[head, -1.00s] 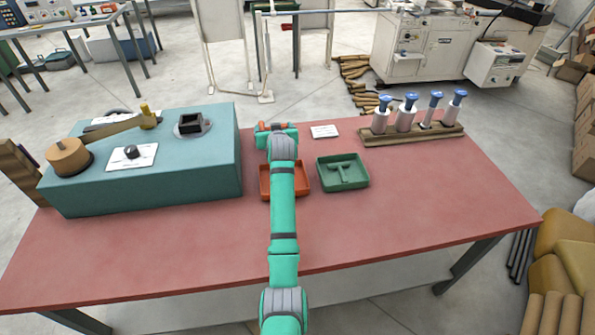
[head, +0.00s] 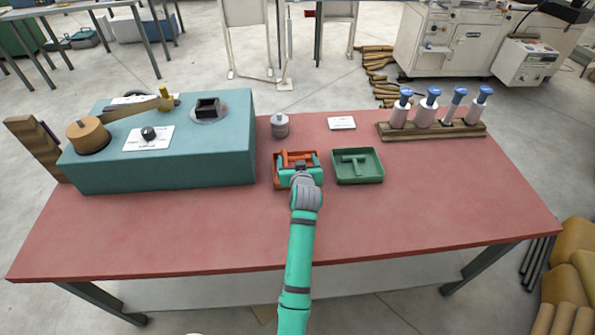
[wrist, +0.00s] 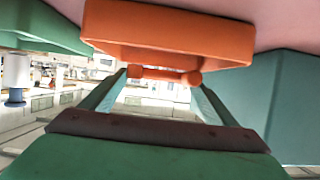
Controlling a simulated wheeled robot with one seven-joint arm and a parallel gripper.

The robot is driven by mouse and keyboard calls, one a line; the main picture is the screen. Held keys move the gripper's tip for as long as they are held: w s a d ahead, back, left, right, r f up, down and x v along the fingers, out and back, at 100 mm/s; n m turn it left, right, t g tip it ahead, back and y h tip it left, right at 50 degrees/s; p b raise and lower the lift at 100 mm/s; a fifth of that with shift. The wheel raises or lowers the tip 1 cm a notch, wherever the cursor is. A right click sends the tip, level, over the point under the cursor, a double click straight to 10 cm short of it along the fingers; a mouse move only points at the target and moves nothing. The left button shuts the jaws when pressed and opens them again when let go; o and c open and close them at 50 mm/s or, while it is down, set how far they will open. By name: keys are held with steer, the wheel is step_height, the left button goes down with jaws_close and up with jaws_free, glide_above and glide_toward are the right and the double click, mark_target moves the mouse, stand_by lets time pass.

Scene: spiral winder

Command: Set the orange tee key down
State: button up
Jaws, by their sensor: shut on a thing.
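The orange tee key (head: 297,157) is in my gripper (head: 300,172), at the orange tray (head: 277,184) on the red table. In the wrist view the key (wrist: 163,74) lies crosswise between the two fingertips of my gripper (wrist: 163,82), which is shut on it. The orange tray (wrist: 170,38) fills the top of that view, close to the key. I cannot tell whether the key touches the tray floor. My gripper hides part of the tray and key in the head view.
A green tray (head: 372,178) with a green tee-shaped piece stands just right. A grey knobbed cylinder (head: 280,127) stands behind the orange tray. The teal winder box (head: 200,165) is at left. A rack of blue-topped spools (head: 430,135) is back right. The front table is clear.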

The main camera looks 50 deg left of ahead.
steer(key=shift+s+d+f, duration=0.15)
steer(key=shift+d+f, duration=0.05)
steer(key=shift+f, duration=0.1)
steer(key=f, duration=0.3)
steer(key=shift+s+d, duration=0.15)
steer(key=shift+s, duration=0.05)
steer(key=shift+f, duration=0.35)
steer(key=shift+d, duration=0.1)
steer(key=shift+w, duration=0.1)
steer(key=o, duration=0.9)
steer(key=shift+o, duration=1.1)
steer(key=shift+s, duration=0.2)
